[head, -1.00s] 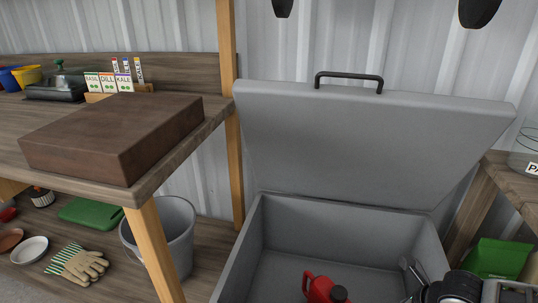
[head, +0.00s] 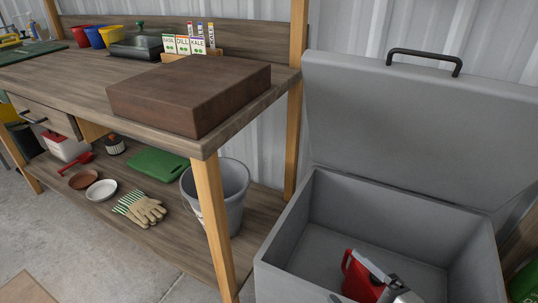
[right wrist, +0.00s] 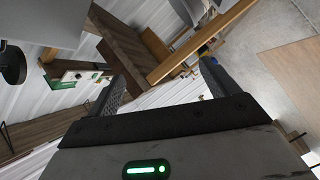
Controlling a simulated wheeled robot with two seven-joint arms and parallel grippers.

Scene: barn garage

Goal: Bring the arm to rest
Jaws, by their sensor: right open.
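My right gripper (right wrist: 162,88) is open in the right wrist view, with nothing between its fingers. In the head view, part of my right gripper (head: 349,279) shows at the bottom edge, in front of the open grey chest (head: 285,235). A red can (head: 359,277) in the chest is partly hidden behind it. I cannot tell how far apart they are. My left gripper is not in view.
The chest's lid (head: 420,125) stands raised with a black handle. A wooden bench (head: 75,80) to the left bears a dark brown block (head: 188,97). Its lower shelf holds a grey bucket (head: 222,190), gloves (head: 140,208) and a green board (head: 158,164).

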